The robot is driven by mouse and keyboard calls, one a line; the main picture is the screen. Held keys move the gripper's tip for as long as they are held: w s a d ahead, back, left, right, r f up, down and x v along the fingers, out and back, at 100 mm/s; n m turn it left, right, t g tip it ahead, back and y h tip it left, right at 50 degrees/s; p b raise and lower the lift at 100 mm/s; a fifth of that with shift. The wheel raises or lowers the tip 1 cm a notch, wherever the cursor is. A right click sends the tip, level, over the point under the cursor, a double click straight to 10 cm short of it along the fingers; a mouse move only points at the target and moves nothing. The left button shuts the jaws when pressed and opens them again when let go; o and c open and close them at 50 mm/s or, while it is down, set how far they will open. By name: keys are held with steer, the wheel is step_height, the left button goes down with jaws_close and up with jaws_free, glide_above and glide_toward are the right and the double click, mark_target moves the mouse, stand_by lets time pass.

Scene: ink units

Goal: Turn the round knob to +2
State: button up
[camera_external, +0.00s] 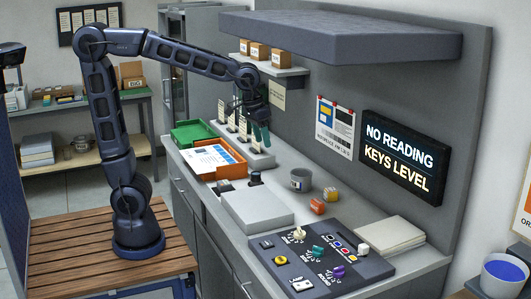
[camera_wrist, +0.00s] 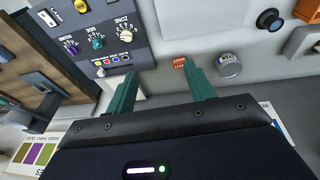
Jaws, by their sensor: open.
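The control panel (camera_external: 272,243) lies on the counter at the front right. It carries a cream knob (camera_external: 299,234), a teal knob (camera_external: 318,252) and a purple knob (camera_external: 338,271), in a row with scale marks. In the wrist view the panel is upside down at upper left, with the cream knob (camera_wrist: 125,35), teal knob (camera_wrist: 97,43) and purple knob (camera_wrist: 71,48). The pointer settings are too small to read. My gripper (camera_external: 261,135) is open and empty, high over the back of the counter, far from the panel. Its teal fingers (camera_wrist: 163,88) stand apart in the wrist view.
A lit sign (camera_external: 400,158) reads "NO READING KEYS LEVEL". The padded shelf (camera_external: 340,38) overhangs the counter. An orange tray (camera_external: 232,170) holds papers.

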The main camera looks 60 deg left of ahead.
steer(key=w+d+f, duration=0.2)
steer(key=w+d, duration=0.3)
steer(key=d, duration=0.4)
steer(key=g, duration=0.2)
glide_above(339, 267)
step_height(339, 267, down, 16)
steer(key=shift+y, duration=0.4)
step_height(339, 267, down, 10)
steer(key=shift+f, duration=0.2)
steer(key=c, duration=1)
steer(key=shift+o, duration=0.2)
